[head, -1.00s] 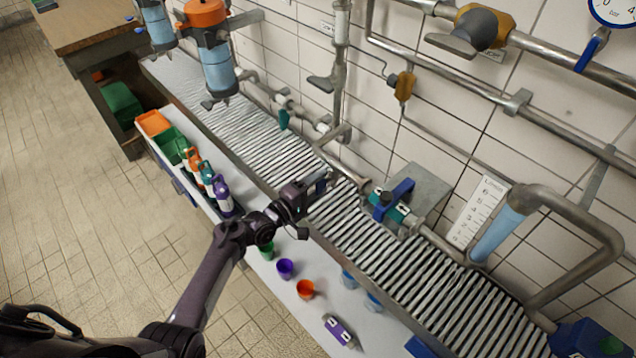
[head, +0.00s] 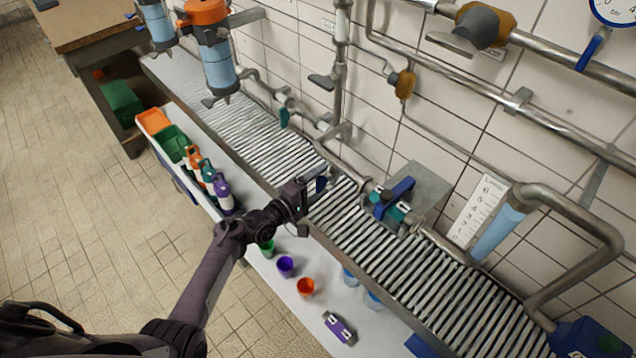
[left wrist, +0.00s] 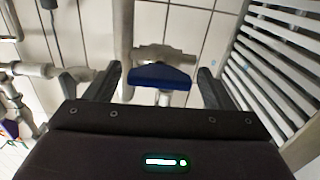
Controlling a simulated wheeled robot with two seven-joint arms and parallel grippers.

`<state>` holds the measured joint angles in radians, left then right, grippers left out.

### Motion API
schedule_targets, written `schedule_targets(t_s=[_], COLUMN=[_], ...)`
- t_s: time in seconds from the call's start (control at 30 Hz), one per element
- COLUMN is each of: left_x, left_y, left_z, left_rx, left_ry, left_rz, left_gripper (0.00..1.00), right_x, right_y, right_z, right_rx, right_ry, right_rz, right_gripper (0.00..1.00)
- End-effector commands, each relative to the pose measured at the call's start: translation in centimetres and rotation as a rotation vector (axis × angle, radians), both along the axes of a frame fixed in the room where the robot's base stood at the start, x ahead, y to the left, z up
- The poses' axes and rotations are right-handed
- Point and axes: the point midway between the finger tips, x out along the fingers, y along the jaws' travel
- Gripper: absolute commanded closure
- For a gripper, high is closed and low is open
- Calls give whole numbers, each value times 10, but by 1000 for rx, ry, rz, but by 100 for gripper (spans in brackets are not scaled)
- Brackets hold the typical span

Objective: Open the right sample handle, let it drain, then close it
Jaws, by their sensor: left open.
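The right sample handle is a small blue lever (left wrist: 160,76) on a metal valve in the left wrist view. It shows as a small blue patch (head: 322,184) at my gripper's tip in the head view. My left gripper (left wrist: 158,84) is open, with one finger on each side of the handle and gaps visible to both. In the head view my left gripper (head: 318,180) reaches over the slatted drain from the left and partly hides the valve. I cannot see any flow from it. My right gripper is out of view.
A teal handle (head: 284,118) sits on the pipe farther left. A larger blue lever (head: 393,197) stands close to the right of my gripper. The tiled wall lies behind.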

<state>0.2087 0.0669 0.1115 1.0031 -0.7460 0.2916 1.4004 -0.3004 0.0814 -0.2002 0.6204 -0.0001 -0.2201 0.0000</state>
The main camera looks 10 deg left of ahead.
Motion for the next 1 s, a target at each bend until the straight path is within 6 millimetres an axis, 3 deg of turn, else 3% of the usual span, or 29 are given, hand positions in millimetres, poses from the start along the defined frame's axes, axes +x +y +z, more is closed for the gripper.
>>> schedule_targets(t_s=[0.17,0.6,1.0], left_x=[-9,-62,-65], left_y=[6,41,43], left_z=[-1,-1,0], left_rx=[1,1,0], left_ry=[0,1,0], left_rz=[1,1,0], left_gripper=[24,24,24], right_x=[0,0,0], right_y=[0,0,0], right_z=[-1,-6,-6], right_rx=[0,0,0], right_ry=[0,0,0], right_rz=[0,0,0], right_gripper=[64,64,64])
